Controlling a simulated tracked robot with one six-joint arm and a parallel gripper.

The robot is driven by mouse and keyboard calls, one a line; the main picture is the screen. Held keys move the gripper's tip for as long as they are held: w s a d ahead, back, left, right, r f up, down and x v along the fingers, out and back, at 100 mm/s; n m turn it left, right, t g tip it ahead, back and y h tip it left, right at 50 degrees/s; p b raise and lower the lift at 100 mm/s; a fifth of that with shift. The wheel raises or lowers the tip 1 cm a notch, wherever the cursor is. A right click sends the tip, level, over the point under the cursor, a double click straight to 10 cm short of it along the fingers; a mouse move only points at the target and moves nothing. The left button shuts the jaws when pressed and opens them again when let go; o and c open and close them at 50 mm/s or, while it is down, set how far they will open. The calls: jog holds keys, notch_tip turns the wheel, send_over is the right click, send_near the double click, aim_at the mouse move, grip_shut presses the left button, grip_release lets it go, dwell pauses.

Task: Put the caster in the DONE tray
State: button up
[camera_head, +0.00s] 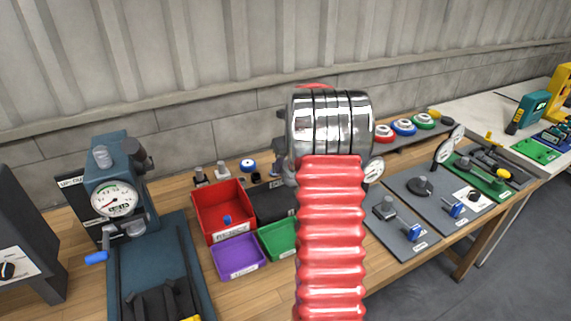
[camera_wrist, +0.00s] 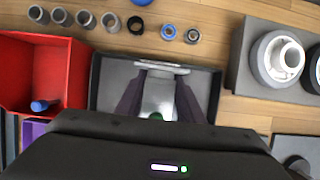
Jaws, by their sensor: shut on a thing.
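My gripper (camera_wrist: 158,90) shows in the wrist view, its two dark fingers shut on a pale grey thing with a flat plate at its far end, which looks like the caster (camera_wrist: 159,96). It is over the dark tray (camera_wrist: 107,84); whether it touches the tray floor I cannot tell. In the head view my red arm hides the gripper and the held thing. The dark tray (camera_head: 268,204) shows there left of my arm, between a red bin (camera_head: 208,213) and the arm. I cannot read which tray is marked DONE.
The red bin (camera_wrist: 72,75) holds a blue part (camera_wrist: 42,105). A purple tray (camera_head: 237,258) and a green tray (camera_head: 277,240) sit in front. Several rings and cups line the bench behind. A grey block with white rollers (camera_wrist: 284,58) stands at right. A dial press (camera_head: 115,200) stands at left.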

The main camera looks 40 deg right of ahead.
jog(key=shift+f, duration=1.85)
jog(key=shift+f, duration=2.7)
dwell(0.7)
jog(key=o, duration=1.4)
jog(key=shift+f, duration=0.1)
jog(key=v, duration=1.3)
jog(key=shift+r, duration=0.4)
